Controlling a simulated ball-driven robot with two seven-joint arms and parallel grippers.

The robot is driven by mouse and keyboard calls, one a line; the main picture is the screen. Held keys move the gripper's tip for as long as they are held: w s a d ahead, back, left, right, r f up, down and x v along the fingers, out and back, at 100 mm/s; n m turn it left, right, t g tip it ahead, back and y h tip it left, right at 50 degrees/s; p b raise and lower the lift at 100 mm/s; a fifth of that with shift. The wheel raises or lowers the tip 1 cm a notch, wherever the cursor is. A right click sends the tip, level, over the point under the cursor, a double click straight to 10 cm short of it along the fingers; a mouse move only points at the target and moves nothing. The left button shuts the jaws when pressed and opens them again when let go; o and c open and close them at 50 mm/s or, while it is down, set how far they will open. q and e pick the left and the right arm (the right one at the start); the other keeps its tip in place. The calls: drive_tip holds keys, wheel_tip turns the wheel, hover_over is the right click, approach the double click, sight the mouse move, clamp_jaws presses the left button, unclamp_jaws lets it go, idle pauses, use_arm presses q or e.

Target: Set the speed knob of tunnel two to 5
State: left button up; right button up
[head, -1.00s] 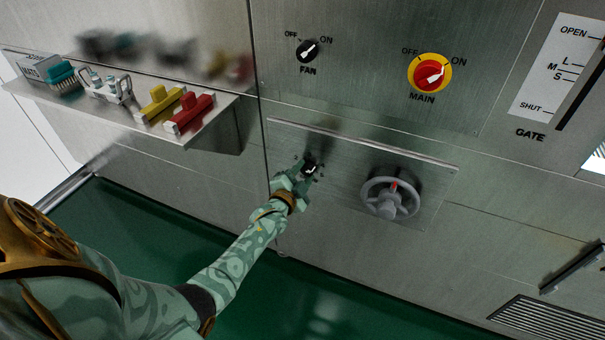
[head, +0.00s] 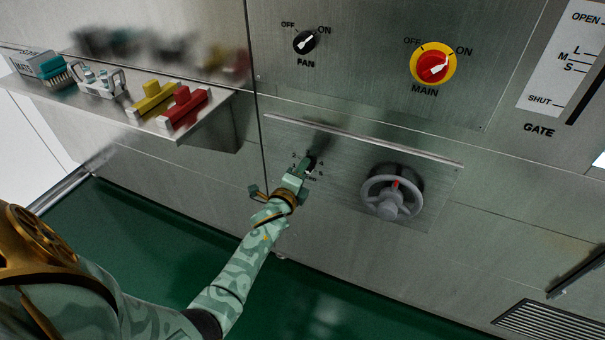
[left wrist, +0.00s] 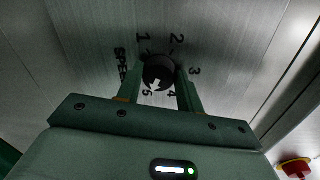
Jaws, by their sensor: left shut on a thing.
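The black speed knob (left wrist: 158,70) sits on the metal panel among the printed numbers 1 to 5, beside lettering that reads "SPE…", partly hidden. Its white pointer points down-left in the left wrist view, at or close to the 5 (left wrist: 147,93). My left gripper (left wrist: 159,86) has one finger on each side of the knob and is shut on it. In the head view the left gripper (head: 303,171) covers part of the knob (head: 311,163) and its scale. No tunnel label is readable. My right gripper is not in view.
A grey handwheel (head: 391,194) stands out to the right of the knob, below a thin ledge (head: 370,141). Above are the FAN knob (head: 304,42) and the red-and-yellow MAIN switch (head: 433,64). A shelf (head: 205,119) with brushes and coloured parts juts out at left.

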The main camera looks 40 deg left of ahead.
use_arm(q)
drive_tip(key=shift+d+f+m, duration=0.1)
drive_tip(key=shift+f+m, duration=0.1)
drive_tip(key=shift+m, duration=0.2)
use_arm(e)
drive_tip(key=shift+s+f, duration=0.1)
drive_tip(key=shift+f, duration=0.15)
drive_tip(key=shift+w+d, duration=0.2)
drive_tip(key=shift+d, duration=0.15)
use_arm(q)
drive_tip(key=o, duration=1)
drive_tip(key=shift+r, duration=0.1)
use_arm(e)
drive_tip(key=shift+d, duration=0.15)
use_arm(q)
drive_tip(key=shift+s, duration=0.1)
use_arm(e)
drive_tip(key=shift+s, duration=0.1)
